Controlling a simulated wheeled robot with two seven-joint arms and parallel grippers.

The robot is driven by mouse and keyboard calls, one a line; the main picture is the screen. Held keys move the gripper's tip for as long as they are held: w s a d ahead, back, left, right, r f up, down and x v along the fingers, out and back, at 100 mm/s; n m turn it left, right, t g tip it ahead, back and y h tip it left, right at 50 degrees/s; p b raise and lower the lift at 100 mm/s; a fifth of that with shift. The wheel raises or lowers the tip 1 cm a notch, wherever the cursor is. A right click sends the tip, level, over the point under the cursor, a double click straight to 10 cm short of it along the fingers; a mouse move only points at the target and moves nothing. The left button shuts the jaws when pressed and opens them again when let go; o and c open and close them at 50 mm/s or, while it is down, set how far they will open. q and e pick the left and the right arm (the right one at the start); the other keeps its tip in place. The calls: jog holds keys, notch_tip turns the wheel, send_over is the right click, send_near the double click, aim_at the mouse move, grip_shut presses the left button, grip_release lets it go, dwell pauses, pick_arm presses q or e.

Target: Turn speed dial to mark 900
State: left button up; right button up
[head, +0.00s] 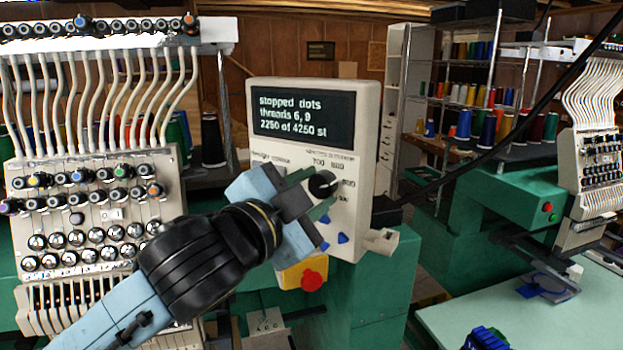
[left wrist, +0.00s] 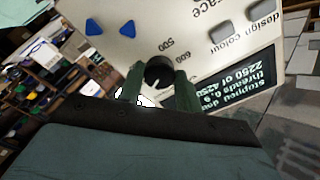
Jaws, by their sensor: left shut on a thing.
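The speed dial (head: 322,183) is a round black knob on the beige control panel (head: 368,140). A light line on it seems to point right, roughly toward the label that looks like 900; its exact setting is hard to read. Labels 700 and 800 stand above it. My left gripper (head: 314,192) is shut on the dial, reaching in from the lower left and hiding the panel's left part. In the left wrist view, the dial (left wrist: 159,70) sits between the two green fingers, with 500 and 600 readable beside it. My right gripper is not in view.
Blue triangular buttons (head: 343,238) and a red stop knob (head: 312,280) lie below the dial. An embroidery head (head: 90,215) with thread knobs stands at left. Another machine (head: 500,205) stands at right.

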pick_arm(q)
jog(key=shift+m+p, duration=0.65)
jog(key=shift+m, duration=0.65)
jog(key=o, duration=1)
